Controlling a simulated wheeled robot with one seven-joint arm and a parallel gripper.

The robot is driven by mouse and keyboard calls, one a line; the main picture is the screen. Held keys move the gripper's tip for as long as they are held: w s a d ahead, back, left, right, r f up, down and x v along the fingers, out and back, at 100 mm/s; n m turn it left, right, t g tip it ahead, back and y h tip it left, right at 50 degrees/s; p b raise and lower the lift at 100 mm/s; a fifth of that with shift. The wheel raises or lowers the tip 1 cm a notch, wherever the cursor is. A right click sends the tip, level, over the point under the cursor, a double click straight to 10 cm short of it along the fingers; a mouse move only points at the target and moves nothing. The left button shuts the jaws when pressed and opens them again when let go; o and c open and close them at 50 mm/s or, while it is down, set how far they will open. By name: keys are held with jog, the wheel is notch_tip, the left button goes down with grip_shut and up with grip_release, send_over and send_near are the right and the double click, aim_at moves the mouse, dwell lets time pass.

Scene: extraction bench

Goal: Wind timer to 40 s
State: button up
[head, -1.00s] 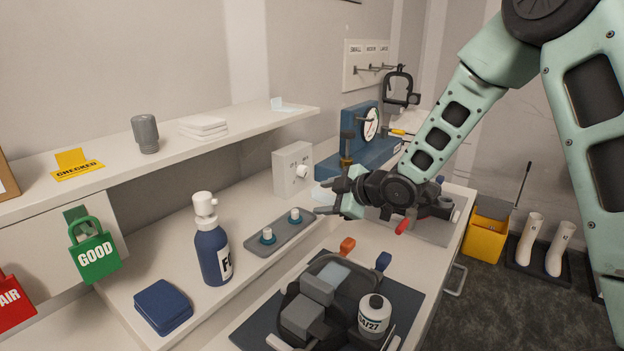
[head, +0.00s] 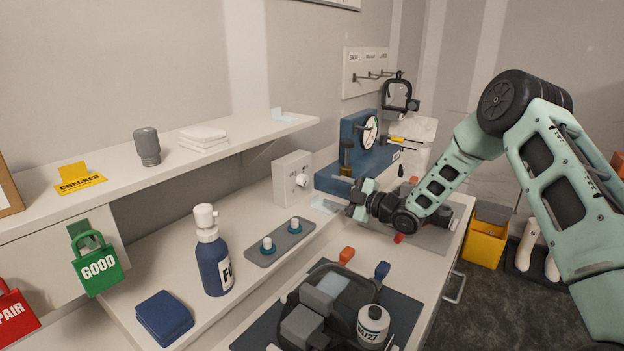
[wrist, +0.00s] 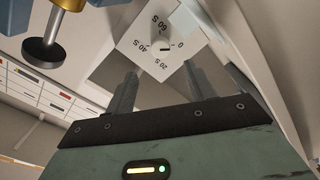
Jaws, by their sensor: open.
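The timer (head: 286,178) is a white box with a round knob (head: 302,180) on its face, standing against the wall at the back of the bench. In the wrist view the timer face (wrist: 148,38) shows marks 0, 20 S, 40 S and 60 S around the knob (wrist: 161,46), whose pointer line is near the 0 side. My gripper (head: 345,195) is to the right of the timer and apart from it. In the wrist view my gripper (wrist: 160,90) is open and empty, its two fingers spread below the dial.
A blue gauge stand (head: 350,165) stands right of the timer; its metal post and foot (wrist: 42,52) are close in the wrist view. A grey tray (head: 262,250) with two white-topped pieces and a blue bottle (head: 212,262) stand in front. A shelf (head: 240,135) overhangs the left.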

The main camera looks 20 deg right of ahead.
aim_at(306, 182)
jog(key=p+x, duration=0.2)
jog(key=x, duration=0.6)
jog(key=shift+w+a, duration=0.25)
jog(key=c, duration=1)
